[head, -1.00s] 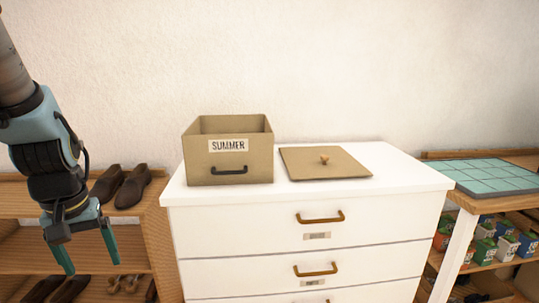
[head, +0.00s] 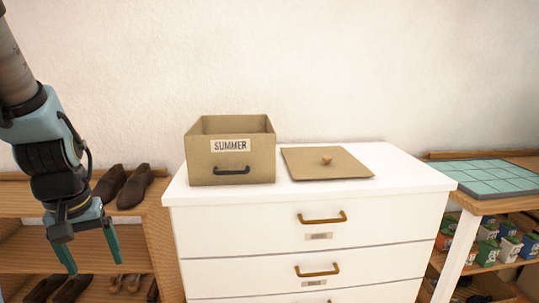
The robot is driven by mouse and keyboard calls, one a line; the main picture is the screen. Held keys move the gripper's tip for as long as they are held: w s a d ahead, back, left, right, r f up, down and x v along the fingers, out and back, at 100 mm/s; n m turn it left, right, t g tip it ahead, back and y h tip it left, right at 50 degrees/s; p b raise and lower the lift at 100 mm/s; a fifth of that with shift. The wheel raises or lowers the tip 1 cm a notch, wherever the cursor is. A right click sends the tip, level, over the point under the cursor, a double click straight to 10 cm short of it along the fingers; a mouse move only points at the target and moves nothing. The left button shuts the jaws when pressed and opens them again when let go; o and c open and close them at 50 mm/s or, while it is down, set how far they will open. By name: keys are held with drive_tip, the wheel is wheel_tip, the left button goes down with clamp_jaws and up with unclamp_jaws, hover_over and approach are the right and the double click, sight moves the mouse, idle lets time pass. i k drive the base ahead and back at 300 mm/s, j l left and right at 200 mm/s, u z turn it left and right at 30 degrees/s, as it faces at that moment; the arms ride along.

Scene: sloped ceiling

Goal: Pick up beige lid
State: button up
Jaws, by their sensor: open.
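My gripper (head: 93,260) is at the far left, pointing down, open and empty. It is well left of the dresser and lower than the lid.
A wooden shelf (head: 22,205) with dark shoes (head: 135,186) stands behind my gripper on the left. The dresser front has brass drawer handles (head: 322,218). On the right, a wooden table (head: 480,207) bears a teal gridded mat (head: 490,177), with small cartons beneath. The dresser top right of the lid is clear.

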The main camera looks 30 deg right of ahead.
sight(335, 163)
drive_tip(key=l+u, duration=0.15)
drive_tip(key=l, duration=0.45)
drive_tip(key=l+u, duration=0.1)
drive_tip(key=l, duration=0.55)
drive_tip(key=k+l+u, duration=0.15)
drive_tip(key=l, duration=0.45)
